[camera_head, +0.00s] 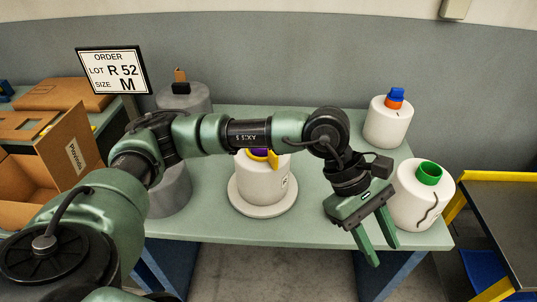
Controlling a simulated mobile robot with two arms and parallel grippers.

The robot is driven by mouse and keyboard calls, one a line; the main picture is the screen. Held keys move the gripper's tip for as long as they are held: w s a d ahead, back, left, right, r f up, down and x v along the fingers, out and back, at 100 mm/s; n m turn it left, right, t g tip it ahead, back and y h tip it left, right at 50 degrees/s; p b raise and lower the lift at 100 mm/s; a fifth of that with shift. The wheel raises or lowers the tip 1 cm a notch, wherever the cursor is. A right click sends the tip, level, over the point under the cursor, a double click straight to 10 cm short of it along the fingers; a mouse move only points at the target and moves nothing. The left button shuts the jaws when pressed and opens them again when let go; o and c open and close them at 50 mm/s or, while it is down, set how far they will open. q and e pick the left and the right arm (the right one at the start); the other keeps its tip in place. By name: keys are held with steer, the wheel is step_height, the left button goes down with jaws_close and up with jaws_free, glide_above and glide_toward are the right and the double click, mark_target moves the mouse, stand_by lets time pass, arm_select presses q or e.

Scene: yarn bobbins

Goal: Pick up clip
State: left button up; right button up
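No part is plainly recognizable as the clip. A yellow piece (272,158) with purple beside it sits on top of the white bobbin (262,185) in the middle of the table, partly hidden by my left arm. My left gripper (384,253) is open and empty, its fingers pointing down over the table's front edge. It is to the right of the middle bobbin and just left of the white bobbin with a green core (420,205). My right gripper is out of view.
On the green table (315,205), a white bobbin with a blue and orange top (388,125) stands at the back right. Grey bobbins (184,97) (172,192) stand at left. An order sign (112,70), an open cardboard box (70,150) and a yellow-edged cart (500,220) flank it.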

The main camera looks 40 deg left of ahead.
arm_select(q)
steer(key=w+a+m+t+y, duration=0.1)
steer(key=w+a+y, duration=0.25)
steer(key=a, duration=0.45)
steer(key=w+a+t+y, duration=0.1)
steer(key=w+a+y, duration=0.25)
steer(key=a, duration=0.55)
steer(key=t+y, duration=0.1)
steer(key=y, duration=0.3)
glide_toward(272, 158)
step_height(272, 158, down, 2)
steer(key=shift+n+y, duration=0.3)
steer(key=shift+y, duration=0.1)
steer(key=p+x, duration=0.1)
steer(key=x, duration=0.2)
steer(key=w+p+x, duration=0.1)
steer(key=x, duration=0.3)
steer(key=shift+a+r+p, duration=0.2)
steer(key=shift+p, duration=0.1)
steer(key=shift+w+a+f, duration=0.1)
steer(key=shift+w+f, duration=0.05)
steer(key=shift+f, duration=0.3)
steer(key=shift+c, duration=0.3)
jaws_close()
